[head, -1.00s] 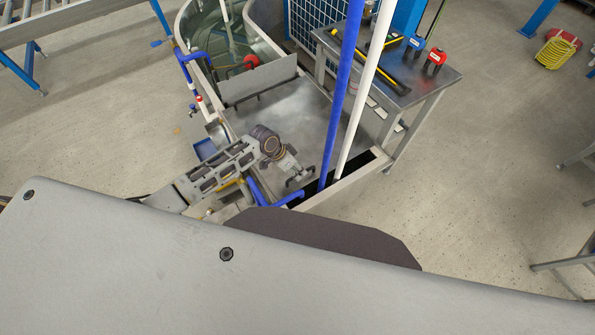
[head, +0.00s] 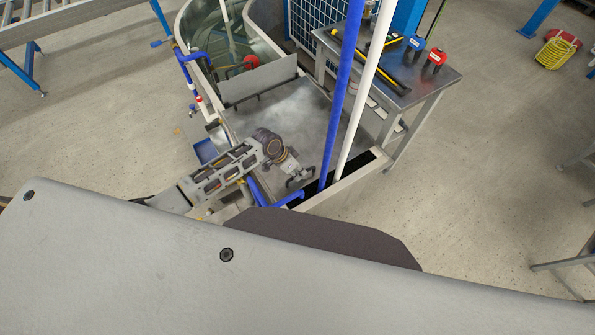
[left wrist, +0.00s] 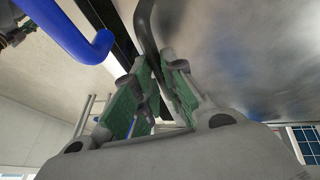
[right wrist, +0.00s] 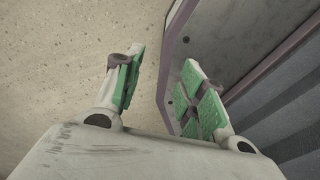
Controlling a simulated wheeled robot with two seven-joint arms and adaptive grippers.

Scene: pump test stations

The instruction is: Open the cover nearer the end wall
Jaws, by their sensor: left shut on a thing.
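A flat steel cover (head: 300,112) lies over the near part of the tank. It also fills the upper right of the left wrist view (left wrist: 245,55). My left gripper (head: 298,180) is at the cover's near edge, beside the blue pipe. In the left wrist view, my left gripper (left wrist: 157,90) is shut on a dark bar handle (left wrist: 148,35) that runs along the cover's surface. The fingers hide part of the handle. My right gripper (right wrist: 165,95) is open and empty above the floor; it is out of the head view.
A tall blue pipe (head: 343,95) and a white pipe (head: 370,85) rise close to the right of my left gripper. A grey plate (head: 260,80) stands upright across the tank behind the cover. A steel table (head: 440,80) with tools stands at the right.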

